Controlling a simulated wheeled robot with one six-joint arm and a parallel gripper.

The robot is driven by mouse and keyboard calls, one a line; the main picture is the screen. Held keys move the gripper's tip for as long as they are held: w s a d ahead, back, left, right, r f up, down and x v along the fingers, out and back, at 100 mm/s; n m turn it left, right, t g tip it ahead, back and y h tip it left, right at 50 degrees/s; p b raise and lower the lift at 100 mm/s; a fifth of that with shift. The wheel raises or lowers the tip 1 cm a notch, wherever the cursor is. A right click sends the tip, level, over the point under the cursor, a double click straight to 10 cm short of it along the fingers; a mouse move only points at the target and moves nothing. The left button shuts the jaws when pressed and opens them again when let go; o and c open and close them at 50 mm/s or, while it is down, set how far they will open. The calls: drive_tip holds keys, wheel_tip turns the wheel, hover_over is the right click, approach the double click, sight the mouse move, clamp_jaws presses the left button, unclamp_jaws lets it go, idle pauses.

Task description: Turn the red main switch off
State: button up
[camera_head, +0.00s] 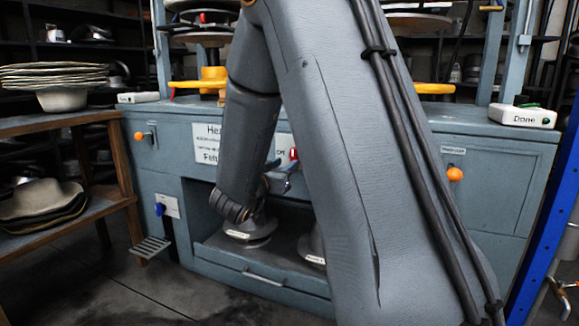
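A small red part (293,154), which looks like the red main switch, shows on the front of the grey-blue press cabinet (200,172). It sits just left of my large arm link, which may hide part of it, so its position cannot be read. My arm bends down in front of the cabinet, with its wrist low and left of the red part. My gripper (280,175) seems to be just below the red part, small and partly hidden by my arm. I cannot tell whether it touches the red part or whether its fingers are open.
Orange knobs (139,136) and (455,174) are on the cabinet's front. A white box marked "Done" (522,116) stands on top at right. A wooden shelf with hats (75,126) is at left, a blue post (548,200) at right. A pedal (151,247) sits low at left.

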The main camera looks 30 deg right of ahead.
sight(293, 158)
drive_tip(key=shift+b+x, duration=0.85)
drive_tip(key=shift+x, duration=1.8)
clamp_jaws()
